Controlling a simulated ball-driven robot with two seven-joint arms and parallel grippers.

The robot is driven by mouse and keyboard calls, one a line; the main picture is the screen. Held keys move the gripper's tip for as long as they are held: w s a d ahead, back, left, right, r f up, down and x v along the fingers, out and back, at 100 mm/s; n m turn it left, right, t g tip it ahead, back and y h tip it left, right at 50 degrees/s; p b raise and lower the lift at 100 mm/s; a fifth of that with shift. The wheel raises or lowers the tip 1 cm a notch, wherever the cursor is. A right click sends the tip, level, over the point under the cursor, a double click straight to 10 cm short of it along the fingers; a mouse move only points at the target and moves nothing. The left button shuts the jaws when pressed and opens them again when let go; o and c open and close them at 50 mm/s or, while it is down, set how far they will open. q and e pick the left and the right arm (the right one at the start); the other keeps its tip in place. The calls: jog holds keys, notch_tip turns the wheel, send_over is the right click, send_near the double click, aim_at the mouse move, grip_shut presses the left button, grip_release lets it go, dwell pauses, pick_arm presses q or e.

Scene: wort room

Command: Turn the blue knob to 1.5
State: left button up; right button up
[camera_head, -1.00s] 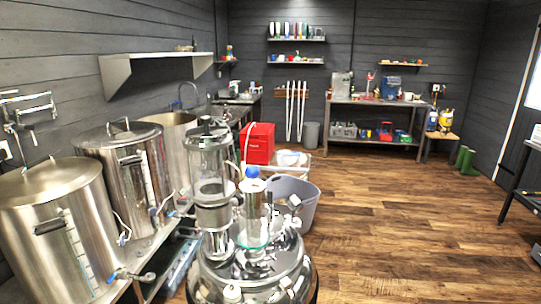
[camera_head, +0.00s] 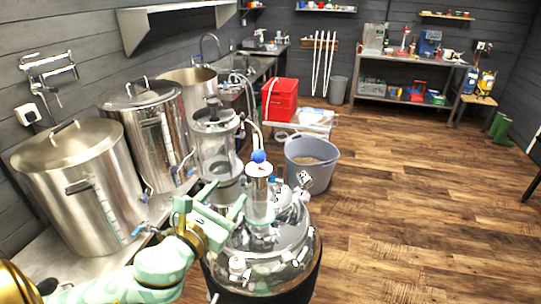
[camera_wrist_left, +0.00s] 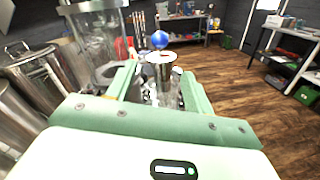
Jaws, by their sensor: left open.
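The blue knob (camera_head: 258,156) is a small ball on top of a metal cylinder (camera_head: 259,172) that stands on the steel and glass vessel (camera_head: 285,262). It also shows in the left wrist view (camera_wrist_left: 160,39), beyond the fingers and between them. My left gripper (camera_head: 238,208) is open and empty, just left of the cylinder and lower than the knob, not touching the knob. In the left wrist view its green fingers (camera_wrist_left: 158,84) are spread, with the cylinder ahead between them. No number scale is readable. My right gripper is not seen.
A tall glass column (camera_head: 215,150) stands just left of the knob. Large steel kettles (camera_head: 75,185) line the left bench. A grey bucket (camera_head: 310,175) and a red box (camera_head: 280,100) stand behind. The wooden floor at right is clear.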

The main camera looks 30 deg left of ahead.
aim_at(255, 161)
pick_arm(q)
jog(key=w, duration=0.5)
jog(key=w+a, duration=0.1)
jog(key=w, duration=0.4)
jog(key=w+p, duration=0.1)
jog(key=w, duration=0.5)
jog(key=shift+w+a, duration=0.1)
jog(key=shift+a, duration=0.2)
jog(key=c, duration=0.9)
